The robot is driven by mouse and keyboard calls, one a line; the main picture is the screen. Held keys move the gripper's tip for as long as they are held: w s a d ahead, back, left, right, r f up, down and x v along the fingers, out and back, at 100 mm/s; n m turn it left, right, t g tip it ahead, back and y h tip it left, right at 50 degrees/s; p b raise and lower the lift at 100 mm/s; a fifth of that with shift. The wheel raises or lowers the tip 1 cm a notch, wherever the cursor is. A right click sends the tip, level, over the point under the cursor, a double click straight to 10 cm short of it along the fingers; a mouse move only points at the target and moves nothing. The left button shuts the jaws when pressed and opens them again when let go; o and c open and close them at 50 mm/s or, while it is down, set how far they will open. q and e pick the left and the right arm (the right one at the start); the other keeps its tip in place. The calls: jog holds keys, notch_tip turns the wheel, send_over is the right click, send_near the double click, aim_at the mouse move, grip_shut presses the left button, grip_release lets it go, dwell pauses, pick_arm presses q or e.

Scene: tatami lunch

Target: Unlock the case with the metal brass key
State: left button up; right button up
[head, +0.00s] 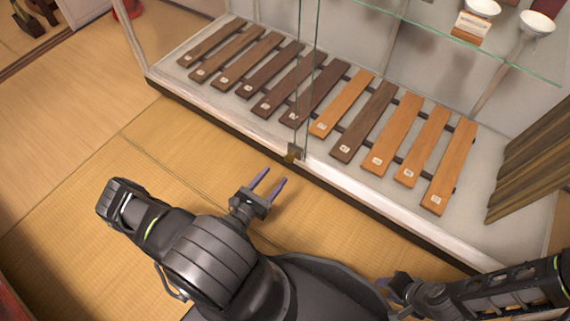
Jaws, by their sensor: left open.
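The glass display case (222,107) runs diagonally across the upper right. A small brass lock (293,153) sits at the lower edge of its glass front, where the panes meet. My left gripper (275,181) is open, with two purple fingers apart and nothing visible between them. It is in front of the case, a little below and left of the lock, not touching it. My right gripper (384,285) is at the lower right, partly hidden by my own body; its jaw state is unclear. I see no key in this view.
Inside the case lie several dark and light wooden bars (393,135) with small labels. A glass shelf (440,35) above holds white bowls (537,23) and a small sign (472,25). The tatami floor (65,110) at left is clear.

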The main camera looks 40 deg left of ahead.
aim_at(291, 157)
pick_arm(q)
jog(key=w+b, duration=0.2)
jog(key=w, duration=0.4)
jog(key=shift+f, duration=0.1)
jog(key=shift+w, duration=0.6)
grip_shut()
